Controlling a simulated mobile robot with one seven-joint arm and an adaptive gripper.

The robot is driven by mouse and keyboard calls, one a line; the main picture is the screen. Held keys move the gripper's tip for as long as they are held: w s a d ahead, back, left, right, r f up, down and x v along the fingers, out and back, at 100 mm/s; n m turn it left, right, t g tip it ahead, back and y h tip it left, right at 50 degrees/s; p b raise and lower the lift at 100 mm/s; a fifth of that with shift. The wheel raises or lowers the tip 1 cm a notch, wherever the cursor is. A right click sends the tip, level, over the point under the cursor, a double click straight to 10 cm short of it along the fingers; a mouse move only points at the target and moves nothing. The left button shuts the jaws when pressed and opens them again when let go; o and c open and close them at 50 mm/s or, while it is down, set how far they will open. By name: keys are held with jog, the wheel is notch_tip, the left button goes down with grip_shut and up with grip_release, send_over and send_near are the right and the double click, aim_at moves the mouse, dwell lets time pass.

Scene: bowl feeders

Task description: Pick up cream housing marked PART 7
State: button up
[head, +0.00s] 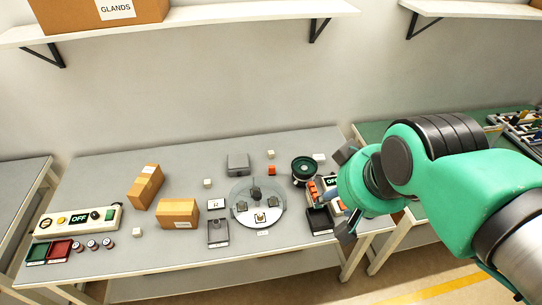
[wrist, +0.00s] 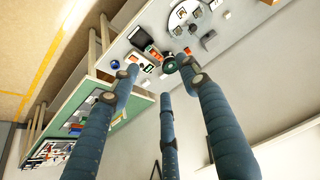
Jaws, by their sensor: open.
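Several small cream blocks stand on the grey table in the head view: one at the back (head: 270,154), one left of the turntable (head: 207,183), one near the front left (head: 137,232), and a paler one beside the green bowl (head: 319,157). No PART 7 marking is legible, so I cannot tell which is the named housing. My gripper (head: 336,192) is at the table's right end, beside the bowl. In the wrist view my gripper (wrist: 163,85) has its fingers spread and empty, with the bowl and small parts beyond them.
A dark green bowl feeder (head: 304,168) and a round turntable (head: 258,206) stand near my gripper. Two cardboard boxes (head: 146,186) (head: 178,213), a grey box (head: 237,163), an orange block (head: 271,170) and a control panel (head: 78,219) share the table. Shelves (head: 190,17) hang above.

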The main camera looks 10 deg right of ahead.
jog(key=w+r, duration=0.2)
jog(key=w, duration=1.7)
jog(key=w+f+p, duration=0.1)
jog(key=w+f, duration=0.2)
jog(key=w, duration=0.7)
jog(key=w+f+p, duration=0.1)
jog(key=w+f, duration=0.3)
jog(key=w, duration=0.6)
jog(key=w+f, duration=1.2)
jog(key=f, duration=0.4)
jog(key=w+f+g+p, duration=0.1)
jog(key=w+f, duration=1.1)
jog(key=f, duration=0.5)
jog(key=shift+w+a+f+n, duration=0.3)
jog(key=shift+w+n, duration=0.05)
jog(key=shift+n, duration=0.05)
send_over(271, 154)
jog(key=s, duration=0.1)
jog(key=shift+s+d+f, duration=0.1)
jog(key=shift+d+f, duration=0.1)
jog(key=shift+f, duration=1.8)
jog(key=shift+d+f, duration=0.15)
jog(key=shift+f, duration=1.8)
jog(key=shift+f, duration=0.1)
